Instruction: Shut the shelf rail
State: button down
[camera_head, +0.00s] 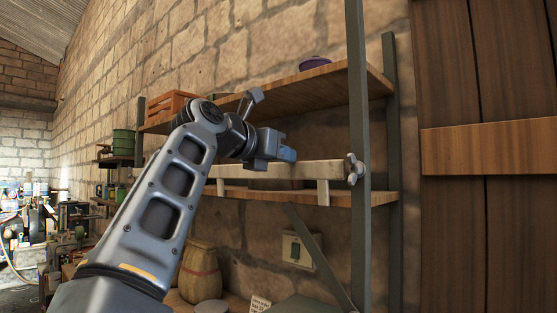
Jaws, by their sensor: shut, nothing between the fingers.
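The shelf rail (318,170) is a pale, level bar with short uprights, along the front of the middle shelf board (380,198). Its right end lies close to a grey metal post (360,110), beside a wing-shaped metal fitting (354,169). I cannot tell whether that end is seated or held by the fitting. My gripper (289,154) is shut and empty, just above or in front of the rail's middle. Whether it touches the rail is unclear. My arm hides part of the rail's left stretch.
An upper shelf board (325,88) carries a purple lidded item (314,63) and an orange crate (167,106). Below stand a woven jar (201,272) and a wall switch box (297,248). A slanted brace (320,258) runs under the shelf. A wooden door (490,220) is at right.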

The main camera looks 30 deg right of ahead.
jog(key=shift+w+d+r, duration=0.1)
jog(key=shift+d+r, duration=0.05)
jog(key=shift+d, duration=0.2)
jog(key=shift+d+r, duration=0.1)
dwell(0.5)
